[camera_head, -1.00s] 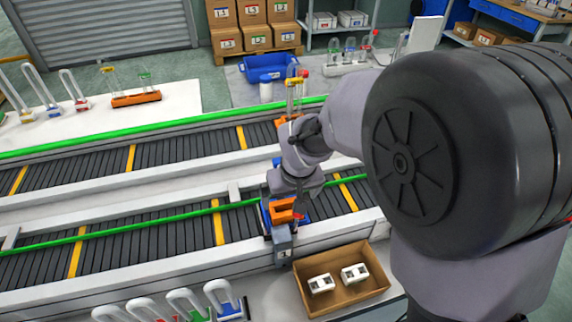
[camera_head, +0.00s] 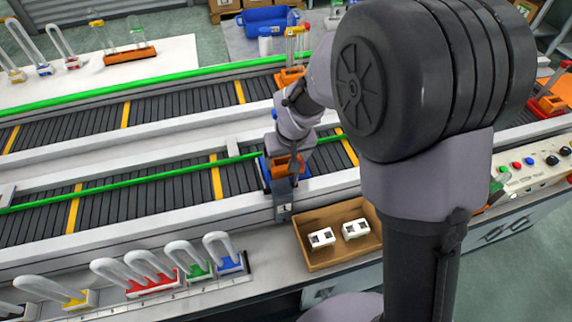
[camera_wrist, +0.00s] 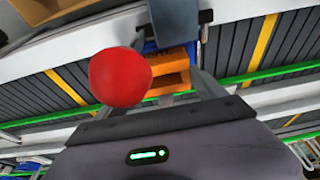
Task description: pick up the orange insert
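The orange insert (camera_head: 285,167) sits in a blue holder (camera_head: 265,176) at the near edge of the front conveyor. My gripper (camera_head: 296,167) is low, just over the insert's right side in the head view. In the wrist view the insert (camera_wrist: 171,68) lies beyond my gripper (camera_wrist: 178,88). The right finger stands well out from the middle, close to the insert's right edge, so the gripper looks open. A red round thing (camera_wrist: 120,77) hides the left finger and part of the insert. Contact between fingers and insert cannot be told.
A grey block (camera_head: 283,208) stands in front of the holder. A cardboard box (camera_head: 316,262) with two white parts lies close by on the right. Green rails (camera_head: 120,182) run along the conveyors.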

